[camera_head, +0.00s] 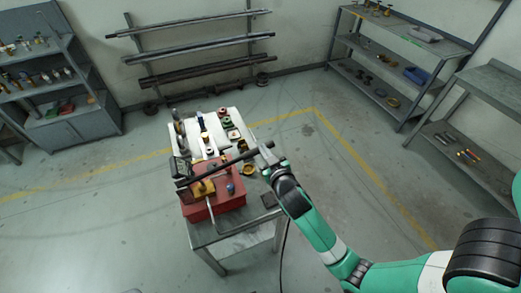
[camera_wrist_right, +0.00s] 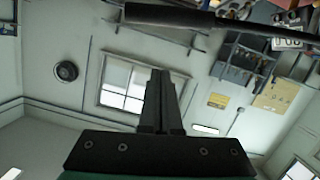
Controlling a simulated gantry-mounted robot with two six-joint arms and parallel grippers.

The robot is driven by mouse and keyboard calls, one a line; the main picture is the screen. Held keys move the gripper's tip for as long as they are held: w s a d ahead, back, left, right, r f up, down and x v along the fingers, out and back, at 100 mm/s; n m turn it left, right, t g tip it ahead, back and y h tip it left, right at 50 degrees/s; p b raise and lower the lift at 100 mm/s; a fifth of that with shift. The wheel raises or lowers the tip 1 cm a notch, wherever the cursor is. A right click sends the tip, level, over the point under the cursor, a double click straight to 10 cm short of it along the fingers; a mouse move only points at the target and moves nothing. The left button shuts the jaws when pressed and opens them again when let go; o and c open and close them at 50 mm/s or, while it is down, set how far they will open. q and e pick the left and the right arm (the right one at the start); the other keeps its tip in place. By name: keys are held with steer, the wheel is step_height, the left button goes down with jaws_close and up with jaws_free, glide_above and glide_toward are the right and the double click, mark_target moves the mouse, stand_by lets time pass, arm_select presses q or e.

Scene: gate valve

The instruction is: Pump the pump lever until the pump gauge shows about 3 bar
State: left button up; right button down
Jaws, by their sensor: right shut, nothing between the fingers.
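The pump is a red box (camera_head: 212,203) with a yellow top part, on the front of a small table. Its long black pump lever (camera_head: 225,165) slants up to the right over the table. In the right wrist view the lever's thick black grip (camera_wrist_right: 170,15) crosses the top, beyond my fingertips. My right gripper (camera_head: 265,148) is at the lever's right end; it is shut and empty, and its closed fingers (camera_wrist_right: 160,75) appear apart from the grip in the wrist view. A dark square part (camera_head: 181,169) stands by the pump; I can read no gauge value. My left gripper is out of view.
The table (camera_head: 232,240) carries several small parts behind the pump. Shelves (camera_head: 400,60) stand at the right, a rack of bars (camera_head: 195,50) at the back, and a cabinet (camera_head: 70,115) at the left. The floor around the table is clear.

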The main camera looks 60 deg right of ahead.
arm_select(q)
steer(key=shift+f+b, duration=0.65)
arm_select(e)
steer(key=w+d+f, duration=0.3)
steer(key=d+f, duration=0.1)
steer(key=f, duration=0.1)
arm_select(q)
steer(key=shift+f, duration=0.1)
arm_select(e)
steer(key=shift+f, duration=0.15)
